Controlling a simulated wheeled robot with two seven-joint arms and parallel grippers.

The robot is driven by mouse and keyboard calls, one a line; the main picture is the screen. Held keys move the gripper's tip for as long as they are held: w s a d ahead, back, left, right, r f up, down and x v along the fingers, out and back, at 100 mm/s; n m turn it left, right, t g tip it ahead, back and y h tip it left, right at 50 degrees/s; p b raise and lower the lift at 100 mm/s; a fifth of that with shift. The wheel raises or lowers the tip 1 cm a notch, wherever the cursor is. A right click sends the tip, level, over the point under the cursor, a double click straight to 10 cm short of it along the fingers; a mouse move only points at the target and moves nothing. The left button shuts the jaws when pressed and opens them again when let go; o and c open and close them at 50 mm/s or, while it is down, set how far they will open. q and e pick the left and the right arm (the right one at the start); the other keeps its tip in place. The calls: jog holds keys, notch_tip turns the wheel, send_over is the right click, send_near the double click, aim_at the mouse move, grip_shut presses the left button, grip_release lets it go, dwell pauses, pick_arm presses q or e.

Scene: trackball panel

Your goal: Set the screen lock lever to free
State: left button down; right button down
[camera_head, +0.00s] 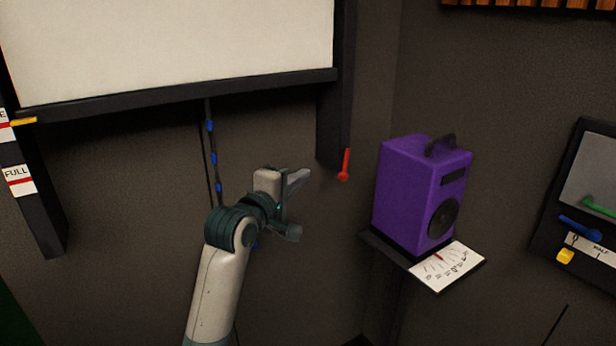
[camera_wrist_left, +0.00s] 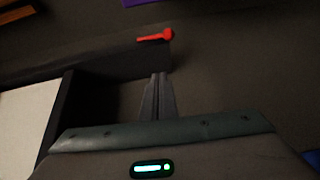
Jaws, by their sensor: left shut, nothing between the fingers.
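A small red lever (camera_head: 345,165) with a round end sits at the lower end of the dark right post (camera_head: 333,120) of the screen frame. In the head view it stands nearly upright, its round end at the bottom. The lever also shows in the left wrist view (camera_wrist_left: 155,38), just beyond the fingertips. My left gripper (camera_head: 307,174) is shut and empty, to the left of the lever and apart from it. Its closed fingers show in the left wrist view (camera_wrist_left: 159,77), pointing toward the lever. My right gripper is not in view.
The pale screen (camera_head: 170,45) fills the upper left. A blue-beaded cord (camera_head: 212,155) hangs below it, behind my left arm. A purple speaker (camera_head: 415,195) stands on a shelf right of the lever, above a dial card (camera_head: 448,268). A panel with coloured levers (camera_head: 590,205) is far right.

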pick_arm(q)
jog(key=shift+s+a, duration=0.25)
jog(key=shift+s, duration=0.4)
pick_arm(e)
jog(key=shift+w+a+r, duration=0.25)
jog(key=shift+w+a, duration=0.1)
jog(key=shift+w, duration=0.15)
